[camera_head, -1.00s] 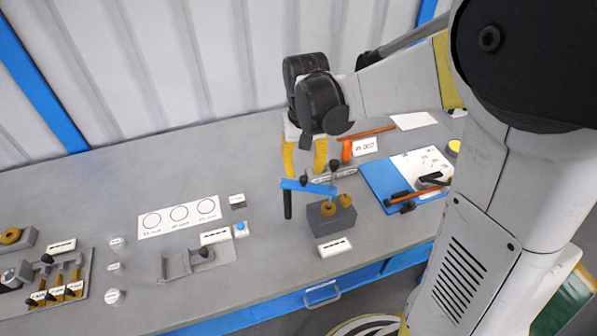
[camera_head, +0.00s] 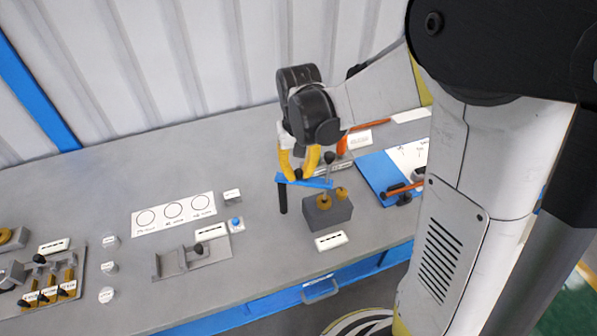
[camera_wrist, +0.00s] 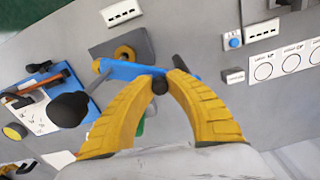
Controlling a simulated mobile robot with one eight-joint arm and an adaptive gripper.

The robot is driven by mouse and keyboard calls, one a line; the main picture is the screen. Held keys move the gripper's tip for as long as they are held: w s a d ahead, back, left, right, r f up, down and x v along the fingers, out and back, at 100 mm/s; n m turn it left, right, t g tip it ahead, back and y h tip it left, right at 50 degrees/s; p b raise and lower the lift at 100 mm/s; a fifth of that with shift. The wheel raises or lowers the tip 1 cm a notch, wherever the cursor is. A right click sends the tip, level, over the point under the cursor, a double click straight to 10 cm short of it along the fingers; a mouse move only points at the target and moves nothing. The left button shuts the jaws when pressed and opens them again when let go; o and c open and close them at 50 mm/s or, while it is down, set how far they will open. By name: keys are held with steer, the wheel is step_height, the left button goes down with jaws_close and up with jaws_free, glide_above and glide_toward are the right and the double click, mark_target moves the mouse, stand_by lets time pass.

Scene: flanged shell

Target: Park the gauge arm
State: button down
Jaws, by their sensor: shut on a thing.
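The gauge arm is a blue bar (camera_head: 318,183) with a dark rod hanging from its left end, and it meets a thin post at its right. The post rises by a grey block (camera_head: 329,214) with brass parts on it. My gripper (camera_head: 298,179) has its yellow fingers down at the bar. In the wrist view the fingertips (camera_wrist: 160,82) close on a small black knob (camera_wrist: 160,86) on the blue bar (camera_wrist: 128,70). The grey block (camera_wrist: 142,44) with a brass ring lies just beyond. A black ball (camera_wrist: 68,108) shows close to the camera at left.
A grey bracket fixture (camera_head: 190,259) and a white sheet with three circles (camera_head: 173,214) are to the left. A blue board (camera_head: 374,175) with tools is to the right. A white label (camera_head: 331,241) lies in front of the block. Bench between is bare.

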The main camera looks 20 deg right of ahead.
steer(key=n, duration=0.1)
steer(key=w+n, duration=0.1)
steer(key=n, duration=0.1)
steer(key=shift+d, duration=0.25)
steer(key=shift+w+a+n, duration=0.15)
steer(key=shift+w+n, duration=0.55)
steer(key=shift+n, duration=1.1)
steer(key=shift+w+a+n, duration=0.15)
steer(key=shift+w+n, duration=0.5)
steer(key=shift+n, duration=1.15)
steer(key=shift+w+a+n, duration=0.15)
steer(key=shift+w+n, duration=0.55)
steer(key=shift+n, duration=1.1)
steer(key=c, duration=1.3)
jaws_free()
steer(key=shift+c, duration=0.2)
